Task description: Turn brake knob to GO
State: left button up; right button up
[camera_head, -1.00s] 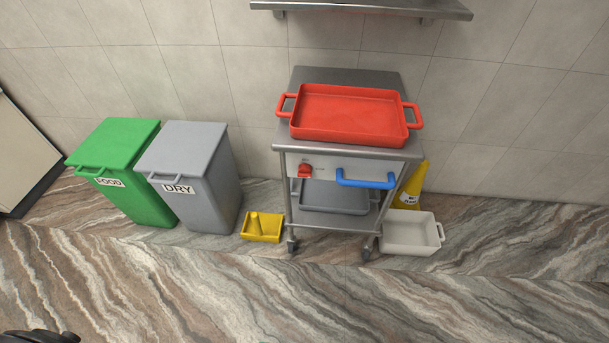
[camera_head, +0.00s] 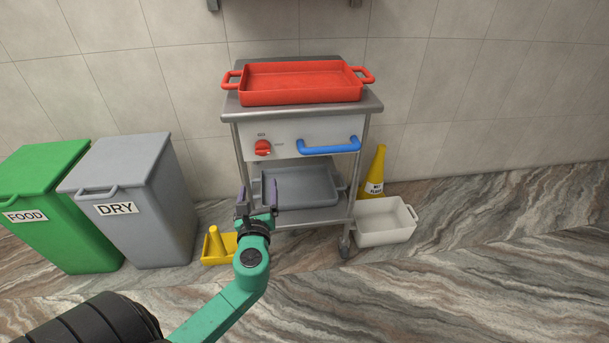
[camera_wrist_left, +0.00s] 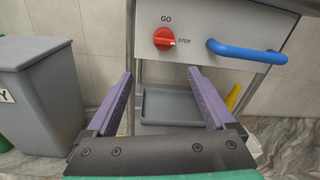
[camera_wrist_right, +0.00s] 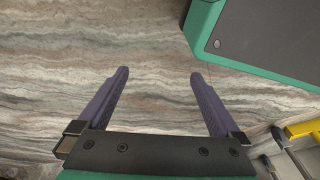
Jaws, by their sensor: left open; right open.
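The red brake knob (camera_head: 263,148) is on the white front panel of the steel trolley (camera_head: 300,112). In the left wrist view the knob (camera_wrist_left: 164,40) shows a GO label above it and a STOP label to its right; its pale mark points right, toward STOP. My left gripper (camera_head: 257,190) is open and empty, in front of the trolley and below the knob. In the left wrist view its fingers (camera_wrist_left: 160,80) are apart, with the knob beyond them. My right gripper (camera_wrist_right: 160,75) is open and empty over the marbled floor; it is not in the head view.
A blue handle (camera_head: 329,147) sticks out right of the knob. A red tray (camera_head: 300,82) is on top, a grey tray (camera_head: 300,186) on the lower shelf. A yellow caddy (camera_head: 217,246), grey DRY bin (camera_head: 140,190), white tub (camera_head: 384,224) and yellow cone (camera_head: 373,180) stand around.

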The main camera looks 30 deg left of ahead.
aim_at(263, 154)
pick_arm(q)
jog(key=x, duration=0.4)
jog(key=r+b+x, duration=0.1)
jog(key=x, duration=0.9)
jog(key=shift+w+d+r, duration=0.15)
jog(key=shift+w+r, duration=0.05)
jog(key=shift+w, duration=0.25)
jog(key=c, duration=1.3)
pick_arm(e)
jog(key=w+r, duration=0.1)
jog(key=w+a+r, duration=0.1)
jog(key=r, duration=0.1)
jog(key=shift+w+r, duration=0.15)
